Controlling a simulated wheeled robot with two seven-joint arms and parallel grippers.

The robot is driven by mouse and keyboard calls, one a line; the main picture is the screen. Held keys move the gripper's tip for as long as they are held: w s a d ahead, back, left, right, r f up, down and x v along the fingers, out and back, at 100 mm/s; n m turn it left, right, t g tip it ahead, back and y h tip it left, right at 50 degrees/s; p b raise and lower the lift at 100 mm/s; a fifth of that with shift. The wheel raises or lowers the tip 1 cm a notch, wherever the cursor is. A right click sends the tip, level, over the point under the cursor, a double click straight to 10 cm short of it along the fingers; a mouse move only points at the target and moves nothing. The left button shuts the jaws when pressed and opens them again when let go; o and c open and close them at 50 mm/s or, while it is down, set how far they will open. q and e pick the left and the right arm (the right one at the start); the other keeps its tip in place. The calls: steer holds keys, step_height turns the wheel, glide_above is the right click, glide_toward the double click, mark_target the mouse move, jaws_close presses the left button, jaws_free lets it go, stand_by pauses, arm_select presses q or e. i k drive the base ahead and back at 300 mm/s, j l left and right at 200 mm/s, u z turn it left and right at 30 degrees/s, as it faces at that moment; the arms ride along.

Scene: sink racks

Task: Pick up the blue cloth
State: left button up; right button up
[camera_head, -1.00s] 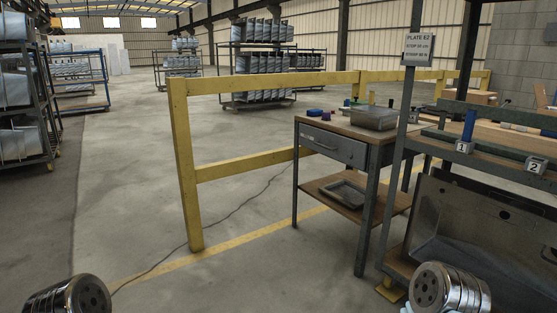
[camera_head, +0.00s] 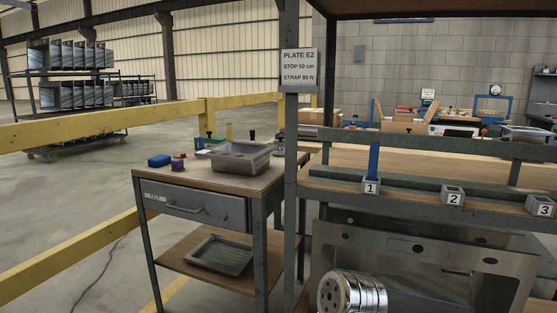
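No other thing that is clearly a cloth shows. A rounded metal part of my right arm (camera_head: 350,292) shows at the bottom, in front of the rack with the metal sink panels. The fingers of my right gripper are not visible. My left arm and gripper are out of the picture.
A grey tray (camera_head: 240,160) and a purple item (camera_head: 178,164) share the table top. A shallow tray (camera_head: 220,255) sits on the lower shelf. A yellow rail (camera_head: 90,130) runs behind. The rack post (camera_head: 290,190) with the plate sign (camera_head: 299,70) stands right of the table.

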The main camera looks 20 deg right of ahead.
mark_target(158, 161)
steer(key=z, duration=1.8)
steer(key=u, duration=1.8)
steer(key=z, duration=0.6)
steer(key=i+j+z, duration=0.1)
steer(key=j+z, duration=0.25)
steer(key=i+j+z, duration=0.1)
steer(key=j+z, duration=0.65)
